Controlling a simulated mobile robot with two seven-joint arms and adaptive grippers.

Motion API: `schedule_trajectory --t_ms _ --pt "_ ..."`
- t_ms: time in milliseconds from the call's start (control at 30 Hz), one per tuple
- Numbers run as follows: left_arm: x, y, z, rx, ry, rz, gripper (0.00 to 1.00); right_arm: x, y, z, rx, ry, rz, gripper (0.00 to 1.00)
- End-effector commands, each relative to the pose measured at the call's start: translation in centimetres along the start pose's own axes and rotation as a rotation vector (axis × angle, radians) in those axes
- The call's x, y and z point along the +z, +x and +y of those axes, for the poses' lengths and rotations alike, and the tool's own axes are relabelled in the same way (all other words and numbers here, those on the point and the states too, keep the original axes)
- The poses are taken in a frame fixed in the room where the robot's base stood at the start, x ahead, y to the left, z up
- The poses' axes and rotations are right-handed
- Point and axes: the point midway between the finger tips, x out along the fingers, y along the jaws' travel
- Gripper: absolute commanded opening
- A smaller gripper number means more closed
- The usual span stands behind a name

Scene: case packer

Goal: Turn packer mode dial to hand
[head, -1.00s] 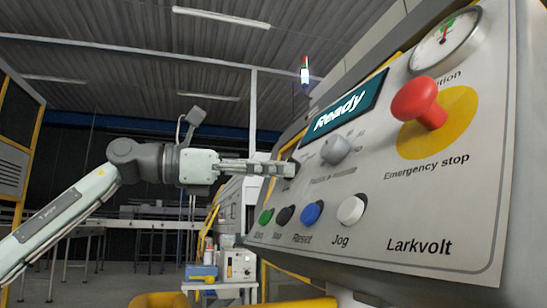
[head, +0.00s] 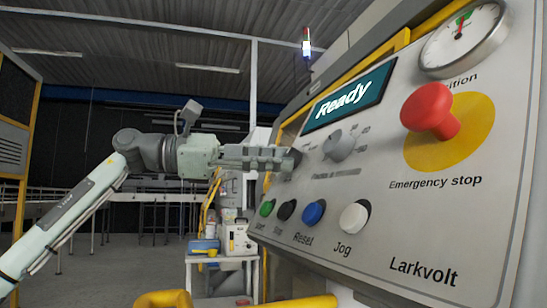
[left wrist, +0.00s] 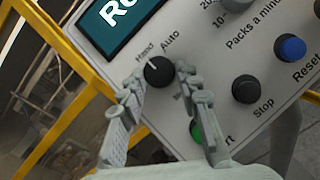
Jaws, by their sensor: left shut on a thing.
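The mode dial (left wrist: 158,71) is a round black knob with a white pointer line, on the grey control panel (left wrist: 215,72). "Hand" and "Auto" are printed above it. The pointer slants up and left, toward the "Hand" label (left wrist: 145,51). My left gripper (left wrist: 159,76) is shut on the dial, one finger on each side. In the head view, my left gripper (head: 285,160) reaches the panel's left edge and the dial (head: 296,157) is mostly hidden by the fingers. My right gripper is not in view.
A "Ready" screen (head: 344,101) sits above. A grey speed knob (head: 338,146), the green Start button (head: 267,207), black Stop button (head: 286,210) and blue Reset button (head: 313,212) are close by. The red emergency stop (head: 430,109) is farther right.

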Motion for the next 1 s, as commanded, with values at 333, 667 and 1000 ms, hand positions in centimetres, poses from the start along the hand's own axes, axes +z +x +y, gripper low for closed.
schedule_trajectory --t_ms 333,667,1000 --pt "0.0 0.0 0.0 0.001 0.000 0.000 0.54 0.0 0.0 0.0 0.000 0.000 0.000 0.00" --pt "0.0 -1.1 0.1 0.002 -0.001 0.001 0.54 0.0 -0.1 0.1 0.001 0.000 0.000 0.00" --pt "-0.1 -8.0 0.1 0.005 -0.002 0.002 0.54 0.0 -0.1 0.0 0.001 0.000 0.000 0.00"
